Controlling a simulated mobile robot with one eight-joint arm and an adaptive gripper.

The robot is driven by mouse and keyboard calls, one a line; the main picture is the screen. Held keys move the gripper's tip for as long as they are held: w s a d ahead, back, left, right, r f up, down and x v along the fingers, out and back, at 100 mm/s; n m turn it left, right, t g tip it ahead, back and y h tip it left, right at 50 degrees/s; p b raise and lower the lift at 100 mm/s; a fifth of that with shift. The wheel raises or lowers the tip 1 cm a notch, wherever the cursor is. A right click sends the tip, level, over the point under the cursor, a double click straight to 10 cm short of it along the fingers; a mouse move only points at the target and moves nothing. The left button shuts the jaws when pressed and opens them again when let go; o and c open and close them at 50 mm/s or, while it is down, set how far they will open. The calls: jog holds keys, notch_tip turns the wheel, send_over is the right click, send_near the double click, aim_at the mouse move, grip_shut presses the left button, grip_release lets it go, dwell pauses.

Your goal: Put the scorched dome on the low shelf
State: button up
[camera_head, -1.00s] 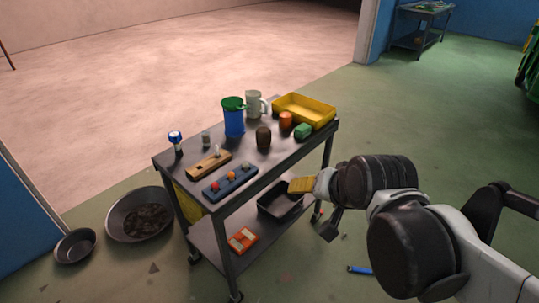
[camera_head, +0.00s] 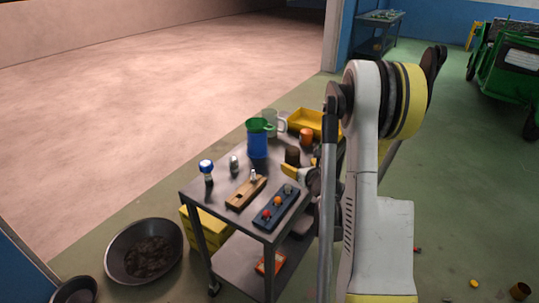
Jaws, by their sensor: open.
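A dark brown rounded piece (camera_head: 292,155), which looks like the scorched dome, stands on the top of the metal cart (camera_head: 222,181). Its lower part is partly hidden. The cart's low shelf (camera_head: 232,262) shows beneath, its right part hidden by my arm. My gripper (camera_head: 301,174) is open at the right part of the cart top, just in front of the dark piece. One yellow fingertip shows; the rest is mostly hidden behind my arm. I cannot tell if it touches anything.
On the cart top are a blue jug with green rim (camera_head: 257,140), a grey mug (camera_head: 273,122), a yellow tray (camera_head: 306,120), an orange piece (camera_head: 306,136), a wooden block (camera_head: 245,192) and a blue knobbed block (camera_head: 276,207). An orange-red box (camera_head: 270,264) lies on the low shelf.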

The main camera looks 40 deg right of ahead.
aim_at(295, 158)
jog(key=x, duration=0.1)
jog(key=p+x, duration=0.1)
jog(key=x, duration=0.1)
jog(key=p+x, duration=0.1)
jog(key=x, duration=0.1)
jog(key=shift+d, duration=0.3)
jog(key=b+x, duration=0.1)
jog(key=x, duration=0.1)
jog(key=b+x, duration=0.1)
jog(key=x, duration=0.1)
jog(key=shift+w+d, duration=0.15)
jog(key=shift+d, duration=0.2)
jog(key=shift+w+d, duration=0.15)
jog(key=shift+w, duration=0.3)
jog(key=c, duration=1.4)
jog(key=shift+o, duration=0.2)
